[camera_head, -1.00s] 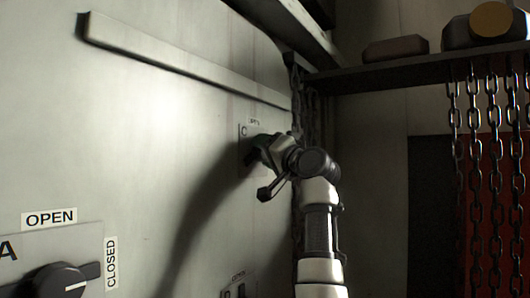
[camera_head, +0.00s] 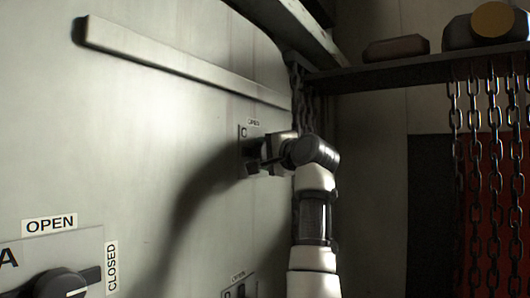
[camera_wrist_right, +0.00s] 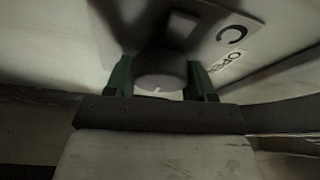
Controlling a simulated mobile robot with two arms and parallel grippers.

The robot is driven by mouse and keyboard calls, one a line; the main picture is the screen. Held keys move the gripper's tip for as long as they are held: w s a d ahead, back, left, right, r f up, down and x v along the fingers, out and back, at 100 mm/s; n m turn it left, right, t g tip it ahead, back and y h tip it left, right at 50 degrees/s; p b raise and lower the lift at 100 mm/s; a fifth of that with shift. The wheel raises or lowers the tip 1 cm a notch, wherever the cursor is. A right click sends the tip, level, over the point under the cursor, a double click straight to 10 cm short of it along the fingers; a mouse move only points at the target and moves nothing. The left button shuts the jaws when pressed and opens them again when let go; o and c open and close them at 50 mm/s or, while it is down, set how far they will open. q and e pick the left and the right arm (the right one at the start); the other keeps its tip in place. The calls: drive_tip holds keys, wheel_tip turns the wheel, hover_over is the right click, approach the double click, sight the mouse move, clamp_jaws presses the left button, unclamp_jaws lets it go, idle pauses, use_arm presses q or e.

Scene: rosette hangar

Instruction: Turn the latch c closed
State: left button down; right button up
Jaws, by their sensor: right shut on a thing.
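Latch c is on a small plate (camera_head: 244,132) on the pale wall, marked "C" and "OPEN"; my right gripper mostly hides it in the head view. In the right wrist view its round dark knob (camera_wrist_right: 160,70) sits between the two green fingers, with a small white mark on its near edge. The "C" and "OPEN" labels show at the upper right there. My right gripper (camera_wrist_right: 160,84) is shut on the knob, one finger on each side. In the head view the right gripper (camera_head: 263,151) is against the plate. My left gripper is not in view.
Latch A (camera_head: 62,284), with "OPEN" and "CLOSED" labels, is at the lower left. Another plate (camera_head: 238,290) is partly visible below latch c. A long bar (camera_head: 180,62) runs along the wall above. Chains (camera_head: 492,180) hang from a shelf (camera_head: 400,72) at right.

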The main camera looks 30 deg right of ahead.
drive_tip(key=shift+r, duration=0.15)
drive_tip(key=o, duration=0.9)
drive_tip(key=shift+d, duration=0.15)
drive_tip(key=s+b, duration=0.2)
drive_tip(key=s, duration=0.1)
drive_tip(key=s+d+b, duration=0.1)
drive_tip(key=s+b, duration=0.1)
drive_tip(key=s, duration=0.2)
drive_tip(key=s+f+b, duration=0.1)
drive_tip(key=s+b, duration=0.1)
drive_tip(key=s, duration=0.1)
drive_tip(key=shift+s+d+b, duration=0.25)
drive_tip(key=shift+s+b, duration=0.15)
drive_tip(key=shift+f, duration=0.1)
